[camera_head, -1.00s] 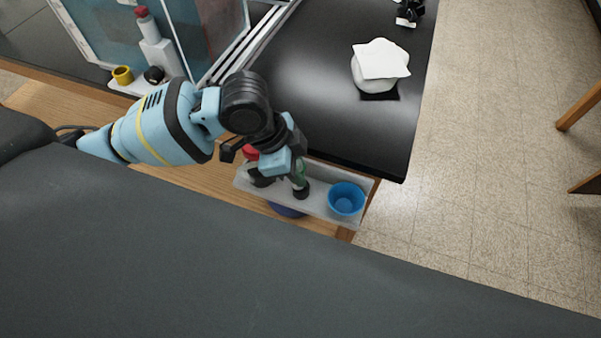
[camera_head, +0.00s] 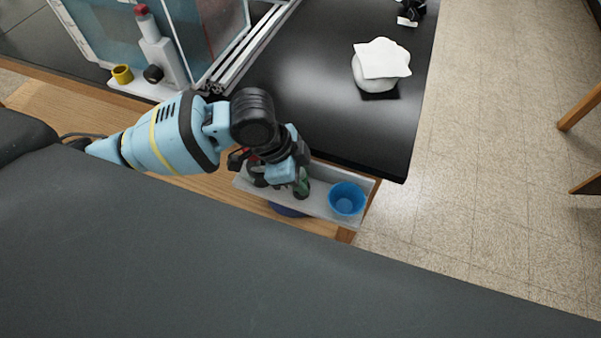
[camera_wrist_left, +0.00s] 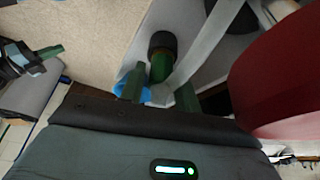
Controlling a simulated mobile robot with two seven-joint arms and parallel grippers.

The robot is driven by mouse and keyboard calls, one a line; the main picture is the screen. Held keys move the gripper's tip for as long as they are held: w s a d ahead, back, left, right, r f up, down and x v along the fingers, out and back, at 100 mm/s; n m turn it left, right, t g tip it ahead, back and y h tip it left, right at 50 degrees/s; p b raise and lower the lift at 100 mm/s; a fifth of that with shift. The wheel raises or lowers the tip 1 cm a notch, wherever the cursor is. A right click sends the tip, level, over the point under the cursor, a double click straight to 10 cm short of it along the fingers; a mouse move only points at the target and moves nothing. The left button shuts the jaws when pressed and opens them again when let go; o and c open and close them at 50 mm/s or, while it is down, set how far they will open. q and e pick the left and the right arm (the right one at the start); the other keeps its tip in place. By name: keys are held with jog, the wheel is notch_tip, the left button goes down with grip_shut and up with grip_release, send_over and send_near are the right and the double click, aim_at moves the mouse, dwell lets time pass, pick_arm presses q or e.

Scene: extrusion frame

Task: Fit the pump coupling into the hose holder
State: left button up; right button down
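My left gripper (camera_head: 298,186) points down over a pale tray (camera_head: 325,208) at the bench's front edge. A green part with a black end (camera_wrist_left: 162,58) shows just beyond the gripper body in the left wrist view, and its green side (camera_head: 303,187) shows at the fingers in the head view. I cannot tell whether the fingers are closed on it. I cannot tell which part is the pump coupling or which is the hose holder. My right gripper is outside the head view; a black and grey tool (camera_wrist_left: 22,62) with a green stub in the left wrist view may be it.
A blue cup (camera_head: 346,199) stands at the tray's right end. Dark and red parts (camera_head: 256,172) are partly hidden behind my gripper. At the back left are a yellow ring (camera_head: 122,74), a black ring (camera_head: 153,74) and a grey, red-topped part (camera_head: 158,47). The black bench top (camera_head: 320,75) is mostly clear.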

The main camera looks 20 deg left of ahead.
pick_arm(q)
jog(key=shift+o, duration=1.2)
jog(key=shift+r, duration=0.1)
jog(key=p+v, duration=0.1)
jog(key=v, duration=1.1)
pick_arm(e)
jog(key=shift+w+d+r, duration=0.1)
jog(key=shift+w+r, duration=0.5)
jog(key=shift+r, duration=0.35)
pick_arm(q)
jog(key=shift+d, duration=0.1)
